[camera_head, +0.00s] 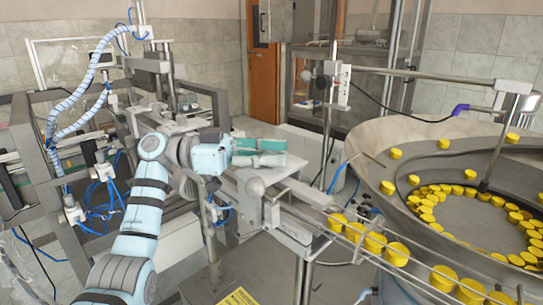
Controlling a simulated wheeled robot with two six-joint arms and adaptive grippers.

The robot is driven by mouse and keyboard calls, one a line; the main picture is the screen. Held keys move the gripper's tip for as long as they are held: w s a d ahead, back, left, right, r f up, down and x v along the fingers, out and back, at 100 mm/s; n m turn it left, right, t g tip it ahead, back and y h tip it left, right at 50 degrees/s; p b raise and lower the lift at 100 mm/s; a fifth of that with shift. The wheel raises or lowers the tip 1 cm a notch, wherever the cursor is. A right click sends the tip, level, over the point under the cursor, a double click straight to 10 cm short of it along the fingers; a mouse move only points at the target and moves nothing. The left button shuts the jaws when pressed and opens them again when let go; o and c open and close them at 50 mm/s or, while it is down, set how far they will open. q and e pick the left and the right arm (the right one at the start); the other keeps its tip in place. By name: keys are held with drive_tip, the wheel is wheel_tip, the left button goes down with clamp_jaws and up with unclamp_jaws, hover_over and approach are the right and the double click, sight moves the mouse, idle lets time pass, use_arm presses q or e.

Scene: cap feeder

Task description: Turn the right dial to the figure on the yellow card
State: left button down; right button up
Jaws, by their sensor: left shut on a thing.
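My left gripper (284,152) reaches in from the left with its two teal fingers pointing right, above the pale metal plate (235,180) of the machine. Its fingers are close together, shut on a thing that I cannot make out. A round grey knob (255,187) sits just below the fingers on the near side of the plate. I cannot tell whether it is the right dial. A yellow card (237,298) with dark print shows at the bottom edge, partly cut off. Its print is too small to read. My right gripper is not in view.
A large round feeder bowl (370,140) with many yellow caps (445,200) stands at the right. A chute with a row of caps (375,241) runs along its near side. A post with a white scale (344,85) stands behind. Frames and blue hoses (95,205) crowd the left.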

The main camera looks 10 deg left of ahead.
use_arm(q)
drive_tip(key=shift+f, duration=0.15)
drive_tip(key=c, duration=1.5)
unclamp_jaws()
drive_tip(key=shift+s, duration=0.1)
drive_tip(key=shift+o, duration=0.8)
drive_tip(key=shift+d, duration=0.1)
drive_tip(key=shift+a, duration=0.45)
drive_tip(key=s+a, duration=0.1)
drive_tip(key=a, duration=1)
drive_tip(key=shift+s, duration=0.2)
